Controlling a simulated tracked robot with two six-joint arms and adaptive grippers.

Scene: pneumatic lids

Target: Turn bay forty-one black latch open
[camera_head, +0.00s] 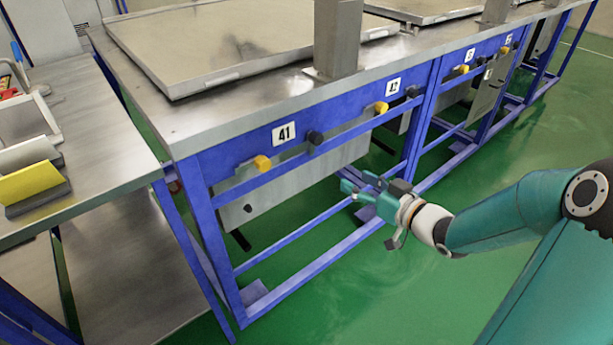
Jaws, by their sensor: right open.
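The bay forty-one label (284,133) is on the blue front rail of the steel bench. The black latch (316,138) is a dark knob just right of and slightly below that label. A yellow knob (262,162) sits to its left on the same rail. My right gripper (352,189) is open and empty, below and to the right of the black latch, in front of the bench's lower frame and apart from the latch. Its fingers point left. My left gripper is not in view.
Bay 42 (393,87) has its own yellow knob (381,107) and black knob (412,91) further right. A grey post (337,40) stands on the bench edge. A side table (110,165) with a yellow block (30,184) is at left. Green floor (450,250) lies open in front.

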